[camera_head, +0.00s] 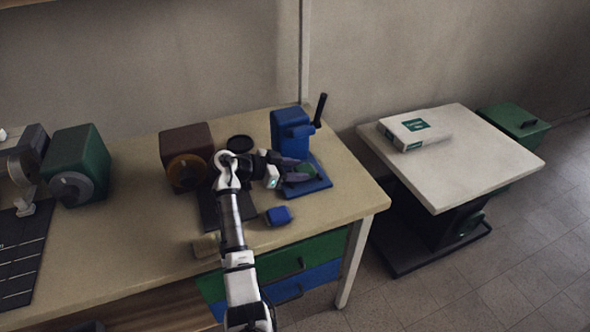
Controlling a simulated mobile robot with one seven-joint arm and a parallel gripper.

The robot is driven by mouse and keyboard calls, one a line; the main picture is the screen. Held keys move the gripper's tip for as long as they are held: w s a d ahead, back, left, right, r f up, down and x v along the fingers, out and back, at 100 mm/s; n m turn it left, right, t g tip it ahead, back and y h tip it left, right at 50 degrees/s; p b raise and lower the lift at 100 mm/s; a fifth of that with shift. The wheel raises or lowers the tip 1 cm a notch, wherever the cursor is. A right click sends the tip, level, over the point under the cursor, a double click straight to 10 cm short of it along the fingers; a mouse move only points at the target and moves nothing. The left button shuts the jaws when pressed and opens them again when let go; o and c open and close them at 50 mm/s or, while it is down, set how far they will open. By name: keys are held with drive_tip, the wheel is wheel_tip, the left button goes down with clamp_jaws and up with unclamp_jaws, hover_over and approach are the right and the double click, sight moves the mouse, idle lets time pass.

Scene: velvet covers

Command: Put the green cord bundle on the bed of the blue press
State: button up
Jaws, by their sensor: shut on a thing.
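The blue press (287,126) stands at the back right of the workbench, with a dark lever on its right side. Its flat blue bed (316,185) reaches toward the front. My gripper (298,172) is over this bed, below the press head. It is shut on the green cord bundle (306,168), which shows as a small green patch partly hidden by the dark fingers. I cannot tell whether the bundle touches the bed or is held just above it.
A small blue block (279,216) lies in front of the press. A dark red machine (186,150) and a green machine (76,160) stand to the left. A separate table (470,155) with a white box (414,129) is at the right, across a gap.

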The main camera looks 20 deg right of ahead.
drive_tip(key=o, duration=1)
drive_tip(key=shift+o, duration=0.2)
drive_tip(key=shift+r+p, duration=0.45)
drive_tip(key=shift+p, duration=0.1)
drive_tip(key=b+v, duration=0.2)
drive_tip(key=v, duration=0.4)
drive_tip(key=shift+w+a+r, duration=0.1)
drive_tip(key=shift+a+r, duration=0.4)
drive_tip(key=shift+a, duration=0.2)
